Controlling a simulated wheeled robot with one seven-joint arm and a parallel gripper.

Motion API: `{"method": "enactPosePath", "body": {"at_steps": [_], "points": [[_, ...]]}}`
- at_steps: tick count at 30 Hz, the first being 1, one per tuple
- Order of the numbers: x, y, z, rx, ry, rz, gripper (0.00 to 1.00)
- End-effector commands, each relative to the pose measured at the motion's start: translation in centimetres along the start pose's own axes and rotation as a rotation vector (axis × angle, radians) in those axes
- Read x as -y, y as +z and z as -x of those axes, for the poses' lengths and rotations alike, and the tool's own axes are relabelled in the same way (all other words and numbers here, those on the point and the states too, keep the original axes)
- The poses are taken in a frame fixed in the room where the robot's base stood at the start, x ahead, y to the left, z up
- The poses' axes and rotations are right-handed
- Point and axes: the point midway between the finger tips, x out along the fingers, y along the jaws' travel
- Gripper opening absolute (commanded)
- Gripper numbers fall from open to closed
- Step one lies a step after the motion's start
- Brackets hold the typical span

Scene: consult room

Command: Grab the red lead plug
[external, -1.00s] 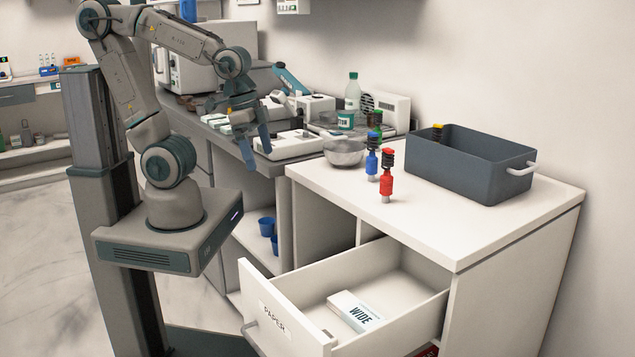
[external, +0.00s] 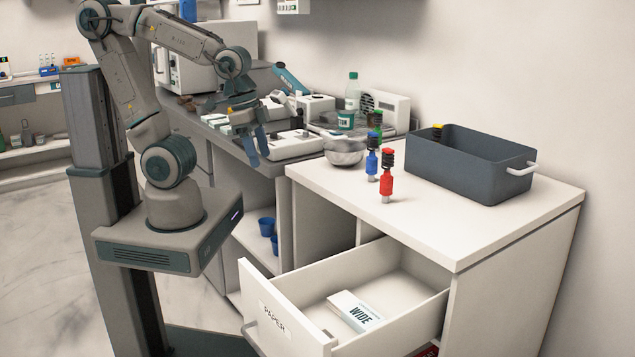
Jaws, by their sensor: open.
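The red lead plug (external: 386,183) stands upright on the white cabinet top, with a black upper part and a pale tip at its foot. A blue plug (external: 372,163) stands just behind it to the left, and a green plug (external: 377,124) stands further back. My gripper (external: 255,151) hangs open and empty, pointing down, to the left of the plugs and clear of them. It is near the front edge of the grey counter.
A dark grey bin (external: 462,169) with a yellow-and-black item inside stands right of the plugs. A metal bowl (external: 344,151) sits to their left. An open drawer (external: 400,285) holding a white box (external: 355,311) sticks out below. The cabinet top's front is clear.

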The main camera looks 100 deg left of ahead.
Motion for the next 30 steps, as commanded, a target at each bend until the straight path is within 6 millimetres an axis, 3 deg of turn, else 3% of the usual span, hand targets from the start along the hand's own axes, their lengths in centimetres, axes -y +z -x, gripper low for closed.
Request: {"method": "enactPosePath", "body": {"at_steps": [9, 13, 21, 30], "points": [[0.0, -0.2, 0.1, 0.001, 0.0, 0.007, 0.53], [0.1, -2.3, 1.2, 0.013, 0.004, 0.084, 0.53], [0.9, -12.4, 4.6, 0.09, -0.005, 0.507, 0.53], [2.2, -23.7, 5.5, 0.168, -0.072, 1.016, 0.53]]}}
